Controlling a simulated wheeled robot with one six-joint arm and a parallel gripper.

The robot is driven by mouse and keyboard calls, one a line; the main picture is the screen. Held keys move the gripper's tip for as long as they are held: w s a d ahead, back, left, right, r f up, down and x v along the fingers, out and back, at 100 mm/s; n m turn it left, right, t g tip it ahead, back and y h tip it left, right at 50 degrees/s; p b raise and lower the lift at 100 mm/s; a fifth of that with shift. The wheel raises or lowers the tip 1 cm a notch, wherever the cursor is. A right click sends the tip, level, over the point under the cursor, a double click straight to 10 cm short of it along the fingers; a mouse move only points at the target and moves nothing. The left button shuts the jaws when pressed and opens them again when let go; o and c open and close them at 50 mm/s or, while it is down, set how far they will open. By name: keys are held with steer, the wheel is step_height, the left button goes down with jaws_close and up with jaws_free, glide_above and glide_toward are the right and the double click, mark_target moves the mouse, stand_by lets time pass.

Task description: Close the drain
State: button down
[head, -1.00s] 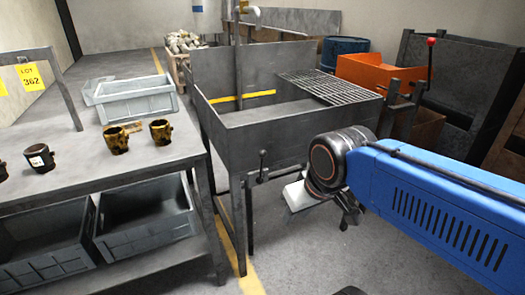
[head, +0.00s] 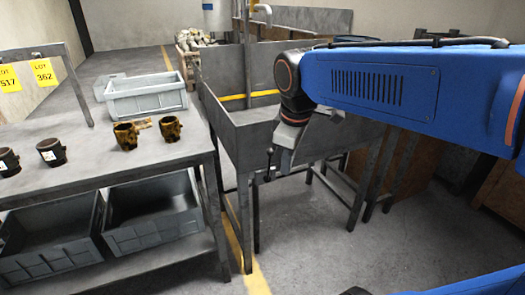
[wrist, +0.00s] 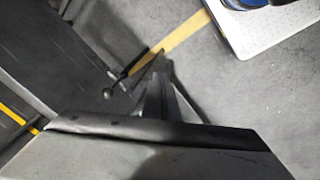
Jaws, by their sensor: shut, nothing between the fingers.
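The drain lever (head: 269,164), a thin dark rod with a small ball end, stands on the front of the grey metal tank (head: 228,122). In the wrist view the lever (wrist: 124,76) shows just left of my fingertips, its ball end toward the lower left. My gripper (head: 285,168) is shut and empty, pointing down in front of the tank, close to the lever's right side. In the wrist view my gripper (wrist: 160,72) overlaps the far end of the lever, so I cannot tell whether they touch. The lever's pivot is not clear.
A workbench (head: 110,182) stands at left with several dark cups and a grey bin (head: 146,96) on top. Larger bins (head: 150,215) sit on its lower shelf. My blue arm hides the tank's right part. Open floor (head: 310,245) lies in front of the tank.

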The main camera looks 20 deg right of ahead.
steer(key=w+a+r+n+g+h, duration=0.1)
steer(key=w+r+n+g, duration=0.2)
steer(key=w+n, duration=0.8)
steer(key=shift+w+r, duration=0.65)
steer(key=shift+w, duration=2.15)
steer(key=shift+a, duration=0.1)
steer(key=f, duration=0.3)
steer(key=d+f, duration=0.1)
steer(key=f, duration=0.6)
steer(key=shift+s+d, duration=0.15)
steer(key=shift+s, duration=0.15)
steer(key=shift+d, duration=0.1)
steer(key=shift+d+r+y, duration=0.2)
steer(key=shift+d+y, duration=0.8)
steer(key=shift+d, duration=0.4)
steer(key=shift+d+f+y, duration=0.25)
steer(key=shift+d+y, duration=0.45)
steer(key=shift+d, duration=0.6)
steer(key=shift+d+f+y, duration=0.2)
steer(key=shift+d+y, duration=0.5)
steer(key=shift+d, duration=0.6)
